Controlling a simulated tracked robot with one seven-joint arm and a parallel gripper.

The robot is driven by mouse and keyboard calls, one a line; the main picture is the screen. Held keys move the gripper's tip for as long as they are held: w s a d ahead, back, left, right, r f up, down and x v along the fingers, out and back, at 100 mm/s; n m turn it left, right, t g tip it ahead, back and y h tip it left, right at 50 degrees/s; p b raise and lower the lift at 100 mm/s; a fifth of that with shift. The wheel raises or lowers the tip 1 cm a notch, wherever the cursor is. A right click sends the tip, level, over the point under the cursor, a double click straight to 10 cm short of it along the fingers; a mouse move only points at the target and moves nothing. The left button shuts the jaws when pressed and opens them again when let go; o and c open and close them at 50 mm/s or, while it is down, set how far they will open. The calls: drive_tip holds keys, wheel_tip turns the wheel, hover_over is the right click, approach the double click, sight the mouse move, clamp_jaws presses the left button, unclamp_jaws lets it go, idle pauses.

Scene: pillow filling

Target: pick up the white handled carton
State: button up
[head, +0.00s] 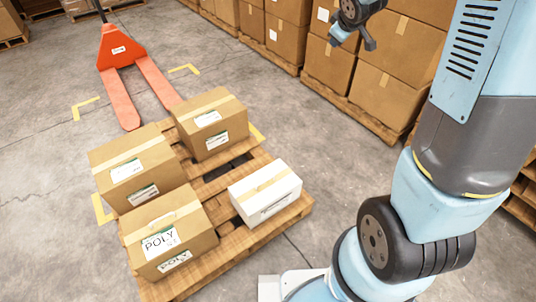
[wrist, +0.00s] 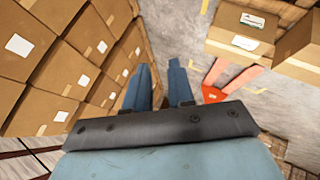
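The white carton (head: 265,200) stands upright on the near right part of a wooden pallet (head: 237,245) in the head view. It has a tan tape strip along its top and a printed label on its front side. A handle is too small to make out clearly. My gripper (head: 353,40) is at the top of the head view, beyond the white carton and apart from it. In the wrist view my gripper (wrist: 159,68) has its two blue fingers spread, with nothing between them. I do not see the white carton in the wrist view.
Several brown cartons share the pallet, including a front one marked POLY (head: 168,230) and a back one (head: 212,120). An orange pallet jack (head: 117,50) stands behind. Stacked brown cartons (head: 375,90) line the back right. Grey floor (head: 300,125) is clear between.

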drive_tip(key=w+a+f+n+t+y, duration=0.1)
drive_tip(key=w+a+f+n, duration=0.15)
drive_tip(key=w+f, duration=0.5)
drive_tip(key=w+a+f+n+y, duration=0.1)
drive_tip(key=w+f+n, duration=0.25)
drive_tip(key=f, duration=0.65)
drive_tip(key=n+y, duration=1)
drive_tip(key=n, duration=0.2)
approach(265, 190)
wheel_tip(265, 190, up, 5)
drive_tip(key=w+d, duration=0.2)
drive_tip(key=d, duration=0.1)
drive_tip(key=shift+g, duration=0.4)
drive_tip(key=x, duration=1.3)
drive_tip(key=shift+w+a+f, duration=0.2)
clamp_jaws()
